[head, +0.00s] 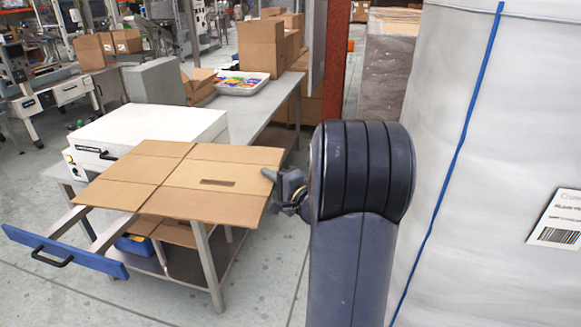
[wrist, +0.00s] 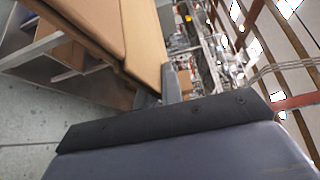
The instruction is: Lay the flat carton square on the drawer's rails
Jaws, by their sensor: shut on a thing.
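The flat carton (head: 160,172) is a brown cardboard sheet with creases and a dark slot. In the head view it lies roughly level over the drawer's metal rails (head: 108,236), in front of the white machine box. The drawer's blue front (head: 62,252) with a dark handle juts out at the lower left. My gripper (head: 270,182) is shut on the carton's right edge. In the wrist view the carton (wrist: 143,40) shows edge-on beside the finger (wrist: 170,84). Whether the carton touches the rails is hidden.
A white machine box (head: 150,128) stands on the metal table (head: 262,108). Behind are a white tray (head: 243,83) and brown boxes (head: 261,45). A large wrapped load (head: 490,130) stands close at the right. More cardboard lies on the table's lower shelf.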

